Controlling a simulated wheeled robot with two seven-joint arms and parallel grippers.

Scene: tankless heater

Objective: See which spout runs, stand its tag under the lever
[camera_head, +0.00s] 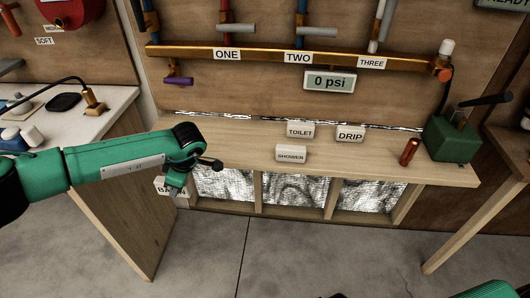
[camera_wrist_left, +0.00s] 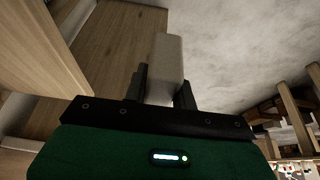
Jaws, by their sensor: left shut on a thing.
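My left gripper (camera_head: 176,184) is shut on a white tag (camera_head: 163,187) low at the left front of the wooden bench; its lettering is partly hidden. In the left wrist view the tag (camera_wrist_left: 166,65) stands between the fingers, its lettering not visible. Tags TOILET (camera_head: 300,130), DRIP (camera_head: 350,134) and SHOWER (camera_head: 291,154) stand on the bench. A copper pipe (camera_head: 260,54) above carries labels ONE (camera_head: 227,54), TWO (camera_head: 297,57) and THREE (camera_head: 371,62). A purple lever (camera_head: 178,81) hangs under its left end. I see no water running. My right gripper is out of view.
A gauge (camera_head: 329,82) reads 0 psi. A green box with a black handle (camera_head: 452,139) and a copper cylinder (camera_head: 410,151) stand at the bench's right end. The bench top (camera_head: 232,143) is bare left of the tags. A white counter (camera_head: 110,110) is at left.

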